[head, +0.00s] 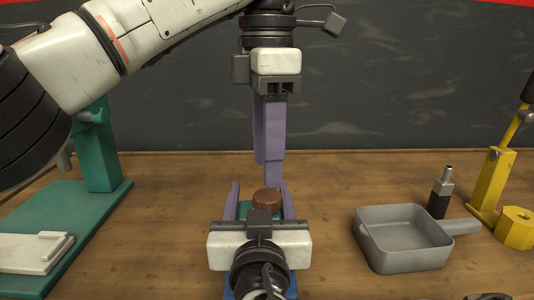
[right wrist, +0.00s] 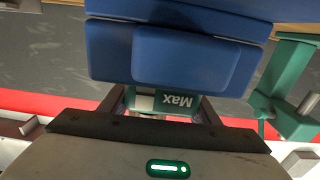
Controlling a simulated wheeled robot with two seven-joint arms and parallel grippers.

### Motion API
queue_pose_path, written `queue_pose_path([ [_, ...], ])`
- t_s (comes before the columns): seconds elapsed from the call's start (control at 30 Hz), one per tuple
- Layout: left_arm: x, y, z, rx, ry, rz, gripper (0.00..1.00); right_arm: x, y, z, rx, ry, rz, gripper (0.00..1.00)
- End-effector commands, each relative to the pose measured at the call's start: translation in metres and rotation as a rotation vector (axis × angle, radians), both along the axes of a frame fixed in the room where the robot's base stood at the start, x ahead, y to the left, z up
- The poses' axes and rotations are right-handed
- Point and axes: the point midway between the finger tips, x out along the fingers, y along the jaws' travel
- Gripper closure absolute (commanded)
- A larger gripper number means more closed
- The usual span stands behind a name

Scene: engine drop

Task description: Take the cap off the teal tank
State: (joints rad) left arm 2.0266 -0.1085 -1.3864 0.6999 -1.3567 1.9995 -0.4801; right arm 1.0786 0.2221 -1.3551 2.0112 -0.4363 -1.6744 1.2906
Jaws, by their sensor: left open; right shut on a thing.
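The teal tank (head: 247,210) stands near the bottom centre of the head view, mostly hidden by my right gripper. Its round brown cap (head: 267,197) sits on top. My right gripper (head: 262,190) is shut on the tank, with one purple finger on each side. The right wrist view shows part of the tank (right wrist: 145,102) and its label reading "Max" between the fingers. My left gripper (head: 270,172) points down from above, with its fingertips close above and behind the cap in the picture. It is open and empty, its fingers overlapping in this view.
A blue block-like body (right wrist: 180,52) lies close to the tank. A grey pan (head: 403,250) sits to the right, near a dark nozzle bottle (head: 440,198), a yellow stand (head: 491,184) and a yellow nut (head: 515,228). A teal stand (head: 96,165) is at left. Wooden table shows between them.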

Motion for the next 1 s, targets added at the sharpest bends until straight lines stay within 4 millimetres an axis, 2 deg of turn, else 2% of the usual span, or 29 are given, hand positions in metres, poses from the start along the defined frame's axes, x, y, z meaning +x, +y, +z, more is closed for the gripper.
queue_pose_path([
  [0.13,0.0,0.0,0.016,-0.001,-0.006,-0.124,0.51,-0.001,0.001,-0.002,-0.002,0.004,0.002,1.0],
  [0.27,0.0,0.0,0.02,-0.002,-0.004,-0.186,0.51,-0.001,0.001,-0.002,-0.002,0.004,0.002,1.0],
  [0.47,-0.001,0.0,0.001,-0.005,0.004,-0.2,0.51,-0.001,0.001,-0.002,-0.002,0.004,0.002,1.0],
  [0.8,0.0,0.001,-0.046,-0.003,-0.004,-0.194,0.51,-0.001,0.001,-0.002,-0.002,0.004,0.002,1.0],
  [1.0,0.0,0.0,-0.056,-0.003,-0.005,-0.193,0.51,-0.001,0.001,-0.002,-0.002,0.004,0.002,1.0],
])
